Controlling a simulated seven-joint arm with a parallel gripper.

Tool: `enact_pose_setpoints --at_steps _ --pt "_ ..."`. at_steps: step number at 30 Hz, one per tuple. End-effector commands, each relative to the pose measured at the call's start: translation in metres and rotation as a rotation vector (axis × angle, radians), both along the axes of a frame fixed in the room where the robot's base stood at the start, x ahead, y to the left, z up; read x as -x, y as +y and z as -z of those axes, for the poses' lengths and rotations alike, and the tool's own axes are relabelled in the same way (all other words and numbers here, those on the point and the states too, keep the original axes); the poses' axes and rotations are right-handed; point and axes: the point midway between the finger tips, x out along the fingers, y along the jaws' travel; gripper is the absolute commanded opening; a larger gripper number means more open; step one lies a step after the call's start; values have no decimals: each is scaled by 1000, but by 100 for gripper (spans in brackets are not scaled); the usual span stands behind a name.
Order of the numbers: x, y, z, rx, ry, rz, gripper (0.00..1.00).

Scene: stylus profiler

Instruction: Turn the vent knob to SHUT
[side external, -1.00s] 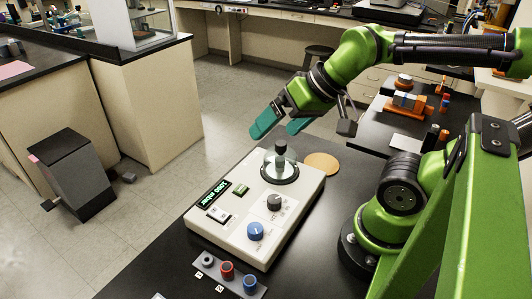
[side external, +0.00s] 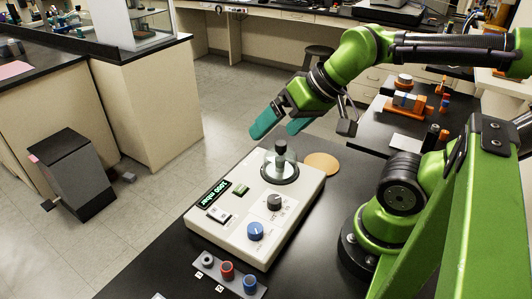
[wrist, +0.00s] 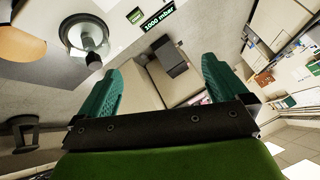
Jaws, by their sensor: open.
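The white instrument box (side external: 225,235) sits on the black bench. Its top carries a black knob (side external: 274,202) with small markings around it and a blue knob (side external: 255,231) nearer the camera. The markings are too small to read, so I cannot tell which is the vent knob or where it points. The green display reads 1000 mbar in the wrist view (wrist: 158,18). My gripper (side external: 276,130) is open and empty, with teal fingers, above and beyond the box's far end, apart from both knobs. In the wrist view, the fingers (wrist: 162,72) hold nothing; neither knob shows there.
A glass dome with a dark top (side external: 280,163) stands on the box's far part, between my gripper and the knobs. A grey strip (side external: 215,272) with several coloured round parts lies in front. A tan disc (side external: 322,163) lies beside the box. Bench to the left is clear.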

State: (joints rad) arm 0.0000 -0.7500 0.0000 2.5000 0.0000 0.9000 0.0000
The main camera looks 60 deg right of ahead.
Motion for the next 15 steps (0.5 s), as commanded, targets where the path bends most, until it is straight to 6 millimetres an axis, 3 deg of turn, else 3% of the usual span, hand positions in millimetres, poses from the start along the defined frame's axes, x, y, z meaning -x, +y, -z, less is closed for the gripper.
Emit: enact_pose_setpoints --at_steps 1,5,9,15 --pt "0 0 0 0 0 0 100" --pt "-1 4 5 5 23 -15 80" --pt "-12 25 16 59 131 -89 60" --pt "-14 75 30 129 430 -111 60"
